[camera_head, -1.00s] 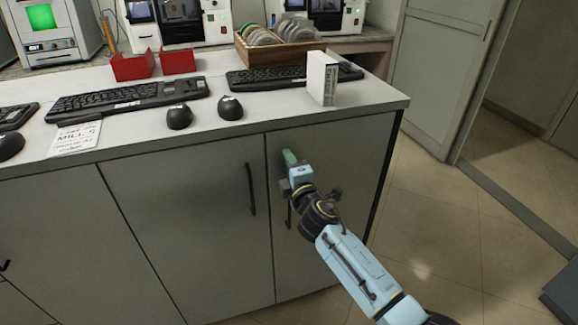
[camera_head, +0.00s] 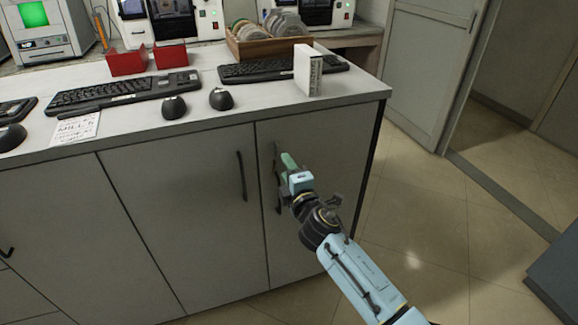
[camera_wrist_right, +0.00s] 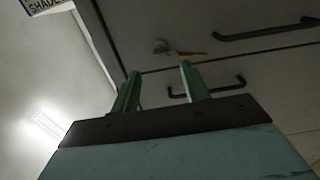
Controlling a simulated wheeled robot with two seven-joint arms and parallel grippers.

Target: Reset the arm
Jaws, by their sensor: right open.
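My right gripper (camera_head: 287,163) is in front of the grey cabinet doors, below the counter's front edge, near a dark door handle (camera_head: 277,178). In the right wrist view its two green fingers (camera_wrist_right: 158,88) stand apart with nothing between them. The gap between the fingers and the cabinet is hard to judge. My right arm comes in from the lower right. My left gripper does not show in either view.
Another door handle (camera_head: 242,176) is to the left. Open floor (camera_head: 430,220) lies right of the cabinet.

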